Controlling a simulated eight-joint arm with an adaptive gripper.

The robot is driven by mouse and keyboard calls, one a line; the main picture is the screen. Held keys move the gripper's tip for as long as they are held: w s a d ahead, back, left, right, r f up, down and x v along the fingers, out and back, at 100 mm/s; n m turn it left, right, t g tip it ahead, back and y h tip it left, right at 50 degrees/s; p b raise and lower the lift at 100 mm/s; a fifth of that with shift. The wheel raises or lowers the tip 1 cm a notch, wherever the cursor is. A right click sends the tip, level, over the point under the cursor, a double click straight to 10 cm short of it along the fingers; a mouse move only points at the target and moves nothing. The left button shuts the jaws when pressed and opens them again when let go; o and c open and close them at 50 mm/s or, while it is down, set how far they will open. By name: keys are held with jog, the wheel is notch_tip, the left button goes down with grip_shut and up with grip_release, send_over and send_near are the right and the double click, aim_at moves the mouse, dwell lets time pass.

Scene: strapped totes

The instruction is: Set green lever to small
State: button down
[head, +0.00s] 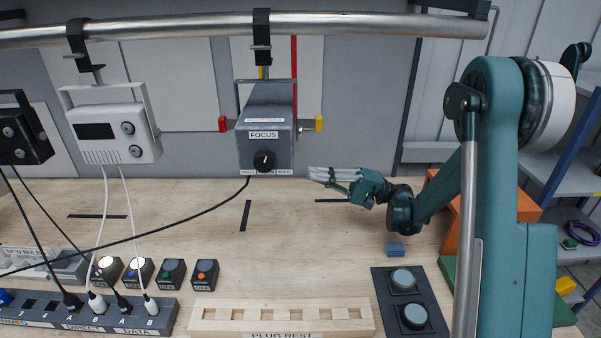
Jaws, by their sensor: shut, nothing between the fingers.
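A grey box labelled FOCUS (263,120) hangs from the overhead bar. It has a black knob (264,161) low on its front. Small print sits under the knob; the left word may read SMALL, but it is too small to be sure. A red-tipped lever (223,124) sticks out of its left side and a yellow-tipped lever (319,124) out of its right side. I cannot make out a green lever on it. My gripper (314,175) is shut and empty, pointing left, below and to the right of the box, apart from it.
The metal bar (200,29) crosses above. A white box (112,132) hangs at left. A black cable (170,228) crosses the table. Lit and coloured buttons (172,273), a socket strip (85,314), a wooden plug rest (280,318) and a dark button panel (409,303) line the front.

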jog(key=b+x, duration=0.1)
jog(key=x, duration=1.2)
jog(key=shift+a, duration=0.3)
jog(key=shift+b+x, duration=0.5)
jog(key=shift+x, duration=0.8)
jog(key=shift+f, duration=0.2)
jog(key=shift+d+f, duration=0.1)
jog(key=f+v, duration=0.1)
jog(key=v, duration=1.2)
jog(key=shift+f, duration=0.5)
